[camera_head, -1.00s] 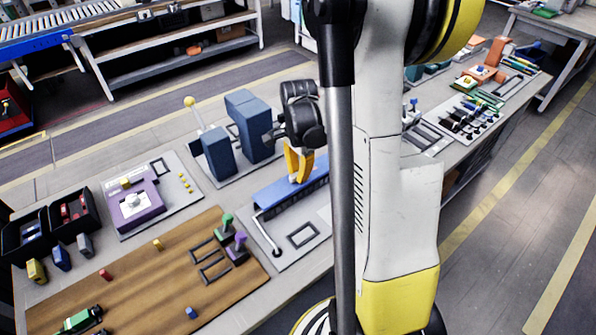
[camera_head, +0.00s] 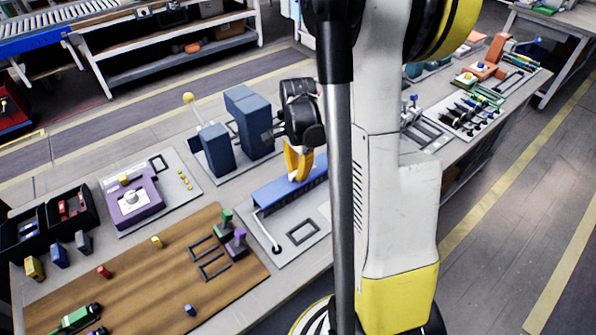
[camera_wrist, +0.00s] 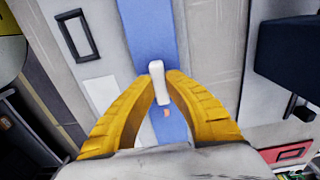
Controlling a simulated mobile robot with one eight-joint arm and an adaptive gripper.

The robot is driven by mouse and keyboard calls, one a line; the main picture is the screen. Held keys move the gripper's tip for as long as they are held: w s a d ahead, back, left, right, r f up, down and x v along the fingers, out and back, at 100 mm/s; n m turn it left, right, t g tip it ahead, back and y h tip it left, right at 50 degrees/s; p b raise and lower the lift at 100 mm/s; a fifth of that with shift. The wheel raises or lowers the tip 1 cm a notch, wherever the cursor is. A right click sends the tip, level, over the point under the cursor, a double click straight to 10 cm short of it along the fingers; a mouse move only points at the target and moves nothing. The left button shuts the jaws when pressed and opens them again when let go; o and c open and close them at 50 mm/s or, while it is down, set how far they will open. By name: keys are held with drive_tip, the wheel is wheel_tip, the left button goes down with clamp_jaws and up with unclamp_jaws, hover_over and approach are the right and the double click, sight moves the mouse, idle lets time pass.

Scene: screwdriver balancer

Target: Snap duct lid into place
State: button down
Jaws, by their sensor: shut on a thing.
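The blue duct lid (camera_head: 277,193) lies along the top of the dark slotted duct (camera_head: 304,199) on a grey board. In the wrist view the lid (camera_wrist: 150,35) runs as a blue strip beneath my fingers, with a small white handle (camera_wrist: 156,82) on it. My gripper (camera_head: 297,172) comes down from above onto the lid. In the wrist view its yellow fingers (camera_wrist: 163,85) are closed around the white handle. The right end of the lid is partly hidden behind my arm, so I cannot tell whether it is fully seated there.
A white rod with a dark end (camera_head: 266,232) and a dark rectangular frame (camera_head: 302,231) lie on the board in front of the duct. Tall blue blocks (camera_head: 249,122) stand behind it. A purple fixture (camera_head: 135,203) and wooden panel (camera_head: 140,265) are to the left.

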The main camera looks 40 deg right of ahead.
drive_tip(key=shift+f+b, duration=0.4)
drive_tip(key=shift+f, duration=0.1)
idle(1.2)
drive_tip(key=c, duration=1.4)
unclamp_jaws()
drive_tip(key=shift+r, duration=0.15)
wheel_tip(320, 180, up, 12)
drive_tip(key=shift+f, duration=0.1)
